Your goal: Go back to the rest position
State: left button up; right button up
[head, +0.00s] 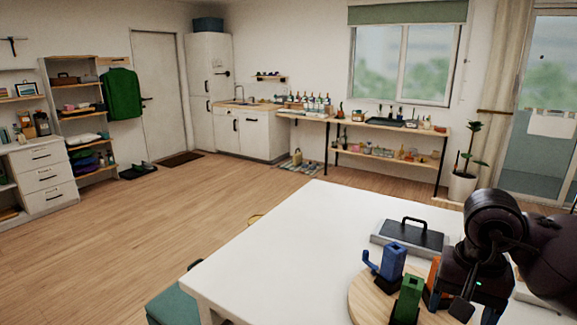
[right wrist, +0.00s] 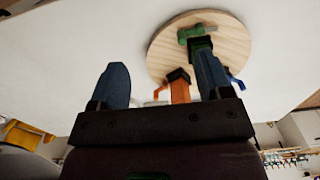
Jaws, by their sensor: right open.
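My right gripper (head: 461,306) comes in from the right in the head view, over the white table beside the round wooden board. In the right wrist view, its two blue fingers (right wrist: 161,78) are apart and nothing is clamped between them. The orange piece (right wrist: 179,91) shows beyond the fingers, near the right finger; I cannot tell the distance. My right arm partly hides this orange piece (head: 434,270) in the head view. My left gripper is not in view.
The round wooden board (head: 368,297) on the white table (head: 300,235) bears a blue piece (head: 393,262) and a green piece (head: 409,297). A dark handled object (head: 410,236) lies behind. The table's left part is bare. A teal seat (head: 172,306) stands at its left edge.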

jog(key=s+a+f+m+g+y, duration=0.1)
jog(key=s+a+f+m+y, duration=0.1)
jog(key=a+y, duration=0.55)
jog(key=s+a+r+m+t+y, duration=0.3)
jog(key=a+r+m+y, duration=0.5)
jog(key=a+m+y, duration=0.25)
jog(key=w+d+r+m+t+h, duration=0.15)
jog(key=d+m+t, duration=0.25)
jog(key=m+t, duration=0.55)
jog(key=w+d+m+t+h, duration=0.25)
jog(key=m+t, duration=0.45)
jog(key=m, duration=0.5)
jog(key=d+f+m+h, duration=1.1)
jog(key=m+h, duration=0.4)
jog(key=m, duration=0.5)
jog(key=s+f+m+g, duration=1.1)
jog(key=s+f+g, duration=0.4)
jog(key=s+f, duration=0.3)
jog(key=w+f+t, duration=0.7)
jog(key=f+t, duration=0.1)
jog(key=f, duration=0.2)
jog(key=shift+w+d+y, duration=0.2)
jog(key=shift+d+y, duration=0.1)
jog(key=shift+d, duration=0.1)
